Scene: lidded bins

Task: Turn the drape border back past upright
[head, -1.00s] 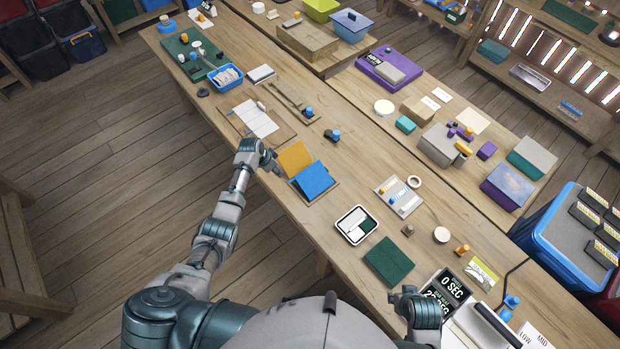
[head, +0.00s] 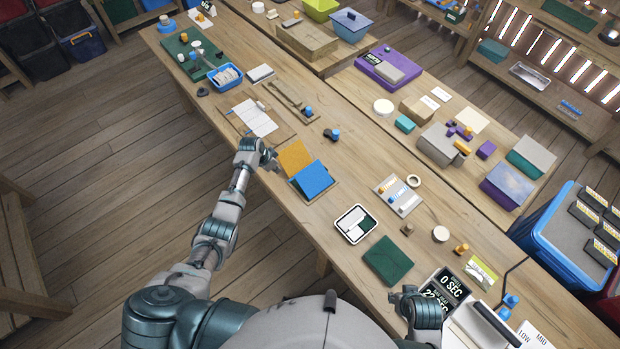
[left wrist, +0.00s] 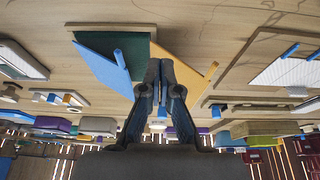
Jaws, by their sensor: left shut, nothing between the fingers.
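A small folding piece stands near the table's front edge, with an orange panel (head: 295,157) and a blue panel (head: 313,180) both raised at a slant. I cannot tell which panel is the drape border. In the left wrist view the blue panel (left wrist: 103,68) is at left, the orange panel (left wrist: 183,68) at right, and a dark green face (left wrist: 122,46) lies between them. My left gripper (head: 274,161) is shut and empty beside the orange panel. Its fingertips (left wrist: 160,64) overlap the piece in the wrist view; contact cannot be told. My right gripper (head: 409,291) is near the front right.
A board with white paper (head: 254,118) lies beyond my left gripper. A small dark and blue item (head: 332,134) lies behind the folding piece. A white-rimmed tray (head: 356,224) and a green mat (head: 388,261) lie to its right. Bare tabletop separates them.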

